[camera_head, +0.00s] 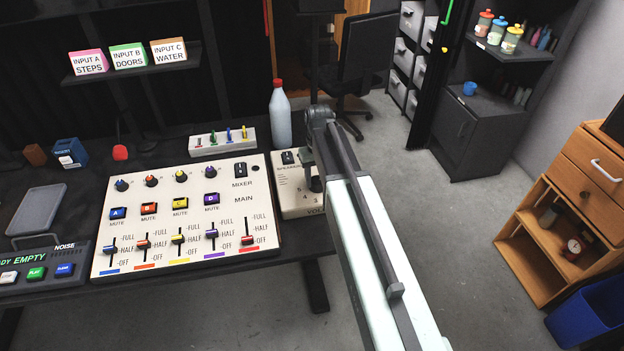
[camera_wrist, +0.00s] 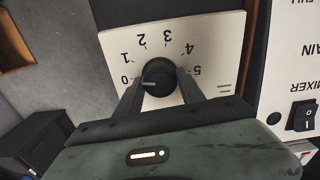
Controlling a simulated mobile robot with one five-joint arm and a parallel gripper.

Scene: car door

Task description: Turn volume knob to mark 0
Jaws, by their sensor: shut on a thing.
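In the wrist view, the black round volume knob (camera_wrist: 158,72) sits on a cream panel (camera_wrist: 222,50) marked 0 to 5 in an arc. The picture is upside down there. The knob's pale pointer line points left, toward the 0 mark (camera_wrist: 125,80). My gripper (camera_wrist: 160,82) is shut on the knob, one finger on each side. In the head view, the cream volume panel (camera_head: 287,200) stands right of the mixer. My arm hides much of its right side, and the knob is mostly hidden.
The mixer board (camera_head: 180,215) with sliders and coloured buttons lies just left of the volume panel. A white bottle with a red cap (camera_head: 280,115) stands behind it. In the wrist view, a rocker switch (camera_wrist: 302,115) is at the right. Open floor lies right of my arm.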

